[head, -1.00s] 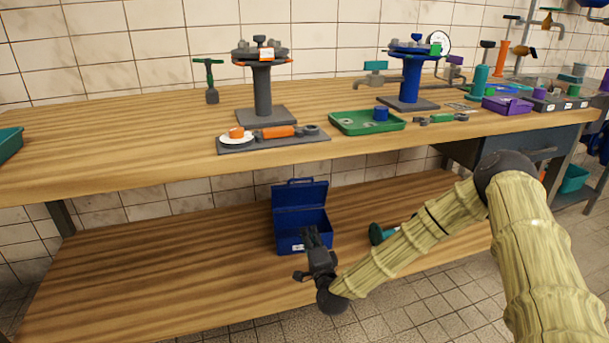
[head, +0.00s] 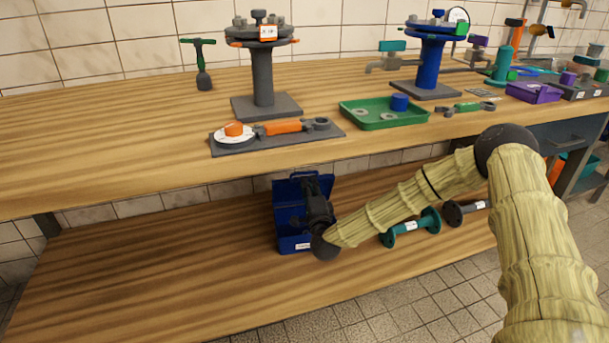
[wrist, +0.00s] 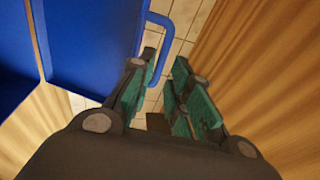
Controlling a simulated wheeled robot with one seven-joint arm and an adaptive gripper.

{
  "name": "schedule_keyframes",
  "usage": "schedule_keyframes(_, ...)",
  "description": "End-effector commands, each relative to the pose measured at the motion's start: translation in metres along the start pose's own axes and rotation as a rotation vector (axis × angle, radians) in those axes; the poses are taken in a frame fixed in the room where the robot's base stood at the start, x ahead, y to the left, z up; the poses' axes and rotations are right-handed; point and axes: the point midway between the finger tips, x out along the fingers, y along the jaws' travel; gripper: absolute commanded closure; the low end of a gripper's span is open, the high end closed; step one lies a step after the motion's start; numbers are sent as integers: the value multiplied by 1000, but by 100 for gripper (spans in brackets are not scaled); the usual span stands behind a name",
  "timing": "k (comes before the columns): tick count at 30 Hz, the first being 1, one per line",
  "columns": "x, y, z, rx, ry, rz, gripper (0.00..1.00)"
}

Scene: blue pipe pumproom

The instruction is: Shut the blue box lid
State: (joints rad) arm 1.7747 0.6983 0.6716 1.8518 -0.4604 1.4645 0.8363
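The blue box (head: 287,232) stands on the lower shelf with its lid (head: 283,190) raised at the back. My gripper (head: 317,186) is over the right part of the box, in front of the lid, and hides much of the inside. In the wrist view the blue lid (wrist: 92,45) fills the upper left, with its loop handle (wrist: 168,45) on its right edge. My gripper (wrist: 163,98) is open there, green pads apart. The handle's lower end is beside the left finger; whether they touch I cannot tell.
The upper bench (head: 120,122) overhangs the shelf (head: 170,265) close above the box. A teal flanged part (head: 410,228) and a dark one (head: 466,211) lie to the right. The shelf left of the box is clear.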

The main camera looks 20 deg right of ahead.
Motion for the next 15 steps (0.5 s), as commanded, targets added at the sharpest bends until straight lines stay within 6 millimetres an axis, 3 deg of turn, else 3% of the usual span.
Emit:
schedule_keyframes(6, 34, 0, 1, 1, -1, -3, 81)
schedule_keyframes(15, 59, 0, 4, 2, -4, -1, 81)
